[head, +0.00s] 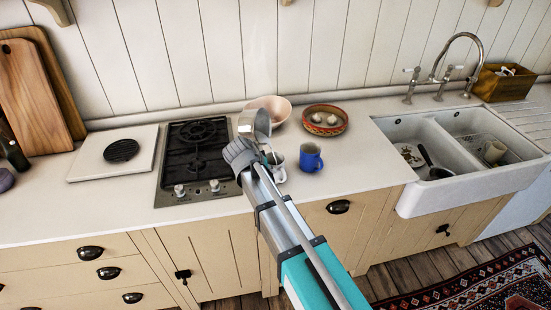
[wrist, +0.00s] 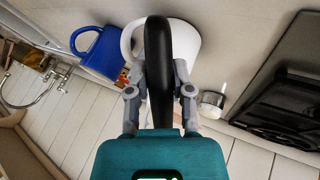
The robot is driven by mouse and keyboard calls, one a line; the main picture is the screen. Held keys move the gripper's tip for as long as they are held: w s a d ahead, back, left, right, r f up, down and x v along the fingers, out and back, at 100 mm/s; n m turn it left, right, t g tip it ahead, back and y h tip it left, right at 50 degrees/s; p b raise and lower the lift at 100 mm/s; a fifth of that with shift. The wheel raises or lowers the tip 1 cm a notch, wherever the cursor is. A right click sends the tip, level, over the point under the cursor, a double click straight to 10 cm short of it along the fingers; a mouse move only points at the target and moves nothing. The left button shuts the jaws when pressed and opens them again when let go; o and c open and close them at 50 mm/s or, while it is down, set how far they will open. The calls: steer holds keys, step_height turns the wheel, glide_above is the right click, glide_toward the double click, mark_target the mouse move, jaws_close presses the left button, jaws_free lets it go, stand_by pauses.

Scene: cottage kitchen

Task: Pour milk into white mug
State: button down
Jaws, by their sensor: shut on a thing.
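A metal jug (head: 262,121) is held above the counter near the hob's right side and looks tilted. Its black handle (wrist: 158,45) fills the middle of the wrist view, between the fingers of my gripper (wrist: 158,82). My gripper (head: 265,151) is shut on this handle. The white mug (head: 279,174) stands on the counter just below and right of my gripper, partly hidden by my arm. It also shows behind the black handle in the wrist view (wrist: 187,42). No milk is visible, and the inside of the mug cannot be made out.
A blue mug (head: 311,158) stands close right of the white mug. Behind are a pink bowl (head: 277,105) and a patterned bowl (head: 341,128) with eggs. The gas hob (head: 168,185) is left; the sink (head: 450,190) is right. Counter is clear between blue mug and sink.

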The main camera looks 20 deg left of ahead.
steer(key=shift+a+y, duration=0.1)
steer(key=shift+y, duration=0.2)
steer(key=shift+a+f+h+b, duration=0.2)
steer(key=shift+f+h+b, duration=0.05)
steer(key=shift+h+b, duration=0.3)
steer(key=shift+d+n+h+b, duration=0.3)
steer(key=shift+d+h, duration=0.05)
steer(key=shift+h, duration=0.4)
steer(key=shift+d+r+h, duration=0.4)
steer(key=shift+h, duration=0.1)
